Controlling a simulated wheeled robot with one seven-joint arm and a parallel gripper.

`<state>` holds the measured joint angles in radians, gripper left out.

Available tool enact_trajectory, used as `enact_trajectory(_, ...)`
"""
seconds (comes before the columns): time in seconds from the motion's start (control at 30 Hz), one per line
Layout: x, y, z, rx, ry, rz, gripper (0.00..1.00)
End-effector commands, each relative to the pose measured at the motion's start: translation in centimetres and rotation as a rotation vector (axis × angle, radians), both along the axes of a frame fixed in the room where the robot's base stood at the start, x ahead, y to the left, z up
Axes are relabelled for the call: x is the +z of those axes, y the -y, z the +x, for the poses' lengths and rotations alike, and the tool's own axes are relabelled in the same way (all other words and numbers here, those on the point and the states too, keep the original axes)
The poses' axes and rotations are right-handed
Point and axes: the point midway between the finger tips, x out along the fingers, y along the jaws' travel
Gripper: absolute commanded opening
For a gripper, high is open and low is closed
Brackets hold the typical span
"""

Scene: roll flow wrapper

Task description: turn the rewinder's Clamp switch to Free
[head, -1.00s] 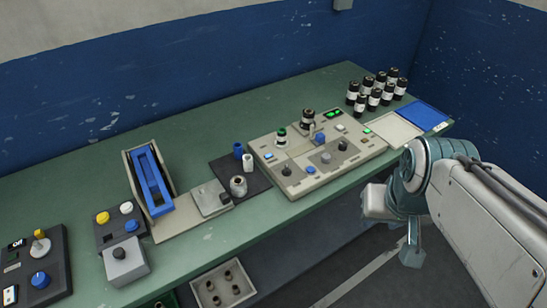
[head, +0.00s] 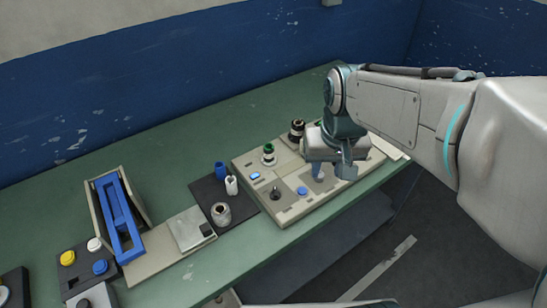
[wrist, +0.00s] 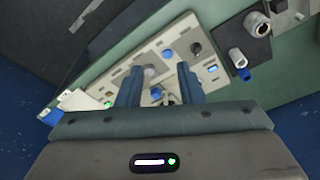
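The beige rewinder panel (head: 290,213) lies on the green bench, with knobs and buttons on top. A black knob (head: 275,193) stands near its front left and also shows in the wrist view (wrist: 196,47). A blue button (head: 302,191) is beside it. A grey knob (wrist: 150,72) shows in the wrist view between my fingers, which look apart from it. My gripper (head: 333,172) hangs over the right part of the panel, fingers spread and empty; it also shows in the wrist view (wrist: 159,80). My arm hides the panel's right side. Switch labels are too small to read, so I cannot tell which is Clamp.
A green-topped spool (head: 268,154) and a dark bottle (head: 297,130) stand at the panel's back. A blue-framed device (head: 120,215) stands farther left.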

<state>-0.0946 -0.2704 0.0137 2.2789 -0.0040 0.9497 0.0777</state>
Motion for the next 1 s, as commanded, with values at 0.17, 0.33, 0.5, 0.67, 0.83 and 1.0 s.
enact_trajectory(0.17,-2.8,-3.5,5.7,0.018,-0.079,-0.004,0.34)
enact_trajectory(0.33,-5.7,-7.0,9.8,0.03,-0.136,-0.009,0.34)
enact_trajectory(0.5,-7.8,-9.4,12.1,0.036,-0.17,-0.014,0.34)
enact_trajectory(0.67,-8.7,-10.3,12.8,0.038,-0.183,-0.016,0.34)
enact_trajectory(0.83,-10.6,-10.3,12.8,0.038,-0.188,-0.018,0.34)
enact_trajectory(1.0,-14.1,-10.3,12.8,0.038,-0.189,-0.018,0.34)
